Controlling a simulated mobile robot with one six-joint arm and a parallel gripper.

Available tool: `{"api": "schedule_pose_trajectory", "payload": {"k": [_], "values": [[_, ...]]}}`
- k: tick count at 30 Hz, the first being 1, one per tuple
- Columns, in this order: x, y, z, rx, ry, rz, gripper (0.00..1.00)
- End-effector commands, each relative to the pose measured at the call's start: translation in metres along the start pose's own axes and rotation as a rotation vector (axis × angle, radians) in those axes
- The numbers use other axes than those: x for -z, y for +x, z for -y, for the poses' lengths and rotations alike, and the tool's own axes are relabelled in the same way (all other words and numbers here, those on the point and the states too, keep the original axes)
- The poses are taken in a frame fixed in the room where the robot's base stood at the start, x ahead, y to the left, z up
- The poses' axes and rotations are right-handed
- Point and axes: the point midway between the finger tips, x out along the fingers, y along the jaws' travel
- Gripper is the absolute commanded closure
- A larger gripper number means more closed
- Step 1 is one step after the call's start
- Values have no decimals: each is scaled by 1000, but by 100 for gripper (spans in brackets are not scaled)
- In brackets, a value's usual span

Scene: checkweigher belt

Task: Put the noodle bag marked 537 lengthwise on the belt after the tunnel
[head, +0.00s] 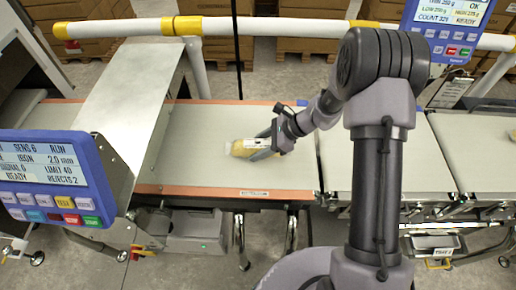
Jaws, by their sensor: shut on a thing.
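A noodle bag (243,148), yellow with a pale end, is at the middle of the grey belt (207,178), to the right of the metal tunnel (128,85). Its long side runs roughly along the belt, slightly tilted. My gripper (268,143) is shut on the bag from its right end. I cannot tell whether the bag touches the belt. Its marking is too small to read, and its right part is hidden by my gripper.
A blue control panel (55,170) stands at the front left, another (445,32) at the back right. A white and yellow rail (270,27) runs behind the belt. Another belt section (460,150) lies right of my arm. Belt around the bag is clear.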

Motion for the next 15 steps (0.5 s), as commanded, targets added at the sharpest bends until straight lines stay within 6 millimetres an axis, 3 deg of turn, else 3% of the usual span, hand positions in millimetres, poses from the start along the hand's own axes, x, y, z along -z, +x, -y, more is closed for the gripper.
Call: {"api": "schedule_pose_trajectory", "payload": {"k": [6, 7, 10, 15], "values": [[2, 2, 0, 0, 0, 0, 100], [2, 2, 0, 0, 0, 0, 48], [2, 1, 0, 0, 0, 0, 28], [1, 1, 0, 0, 0, 0, 28]]}}
